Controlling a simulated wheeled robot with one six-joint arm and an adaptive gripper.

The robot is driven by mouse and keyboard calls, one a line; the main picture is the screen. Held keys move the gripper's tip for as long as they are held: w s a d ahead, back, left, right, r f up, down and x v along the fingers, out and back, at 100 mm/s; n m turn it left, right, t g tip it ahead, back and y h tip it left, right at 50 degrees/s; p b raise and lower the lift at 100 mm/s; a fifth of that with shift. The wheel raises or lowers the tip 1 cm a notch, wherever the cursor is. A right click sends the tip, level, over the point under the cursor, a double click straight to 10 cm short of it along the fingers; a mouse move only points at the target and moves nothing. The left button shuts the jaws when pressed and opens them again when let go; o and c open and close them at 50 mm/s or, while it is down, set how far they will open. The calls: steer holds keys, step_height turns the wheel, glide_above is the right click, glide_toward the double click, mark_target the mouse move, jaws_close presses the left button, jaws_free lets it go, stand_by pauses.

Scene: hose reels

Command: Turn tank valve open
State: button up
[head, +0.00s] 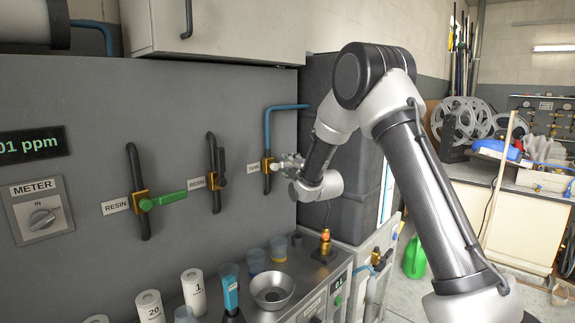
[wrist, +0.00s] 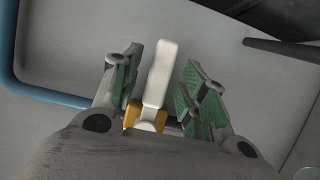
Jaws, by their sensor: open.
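The tank valve has a brass body (head: 267,173) on the grey panel, right of a TANK label (head: 254,168), below a bent blue pipe (head: 286,107). In the head view my gripper (head: 289,162) is at the valve and covers most of its handle. In the wrist view the white handle (wrist: 160,78) stands between my two green-padded fingers, with the brass body (wrist: 132,114) at its base. The fingers are open, with a gap visible on each side of the handle. The blue pipe (wrist: 9,70) runs along the left.
A green-handled resin valve (head: 163,199) and a dark-handled resin valve (head: 217,172) are left of the tank valve. A dark tank (head: 322,205) stands close on the right.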

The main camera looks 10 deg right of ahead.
steer(key=shift+x, duration=1)
jaws_close()
